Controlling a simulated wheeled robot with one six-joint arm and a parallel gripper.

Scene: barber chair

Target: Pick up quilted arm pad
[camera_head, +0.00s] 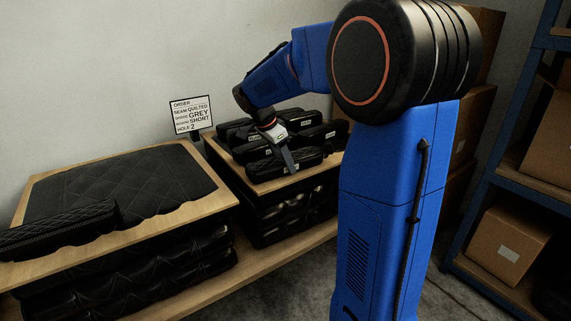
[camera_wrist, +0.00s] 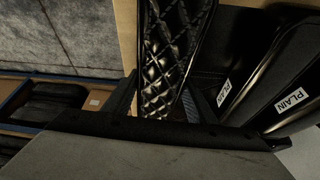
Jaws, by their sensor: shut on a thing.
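A black quilted arm pad (camera_wrist: 165,50) with diamond stitching lies between my fingers in the wrist view. My gripper (camera_wrist: 157,105) is shut on it, one finger on each side. In the head view my gripper (camera_head: 288,162) points down at the front of a wooden-topped stack, at a black pad (camera_head: 262,170) along the near edge. The pad's near end is hidden by my gripper body in the wrist view. I cannot tell whether the pad is touching the board or just above it.
Pads with PLAIN labels (camera_wrist: 293,98) lie close on the right in the wrist view. A board with a quilted panel (camera_head: 125,185) and a pad (camera_head: 60,230) stands left. Shelves with boxes (camera_head: 510,243) stand right.

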